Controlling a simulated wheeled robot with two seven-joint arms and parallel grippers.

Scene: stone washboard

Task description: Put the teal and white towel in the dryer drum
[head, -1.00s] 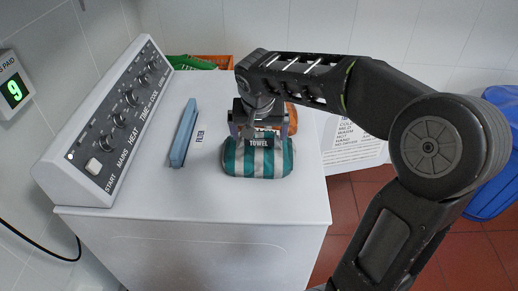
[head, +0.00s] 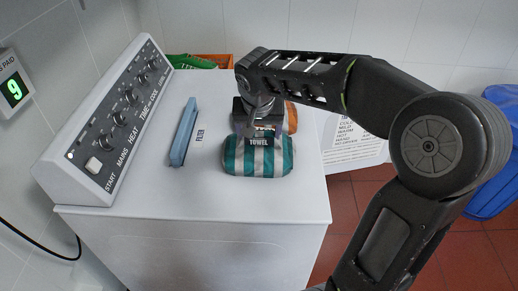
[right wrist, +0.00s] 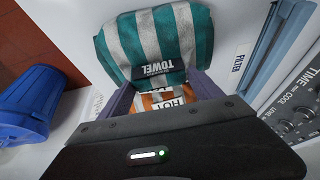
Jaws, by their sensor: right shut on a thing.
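The teal and white striped towel (head: 240,160) lies rolled up on the white machine top, with a dark tag reading TOWEL. It also shows in the right wrist view (right wrist: 180,40). My right gripper (head: 260,130) is over the towel's far edge, shut on it by the tag, as far as I can tell. Its fingertips are partly hidden. In the right wrist view the fingers (right wrist: 163,90) stand at both sides just below the tag. The towel rests on the surface. No dryer drum opening shows. My left gripper is not in view.
An orange cloth item (head: 291,117) lies just behind the towel, close to the right gripper. A blue filter (head: 185,133) lies left on the machine top, beside the sloped control panel (head: 115,120). An orange crate (head: 218,62) stands behind. A blue bin (head: 495,190) is at right.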

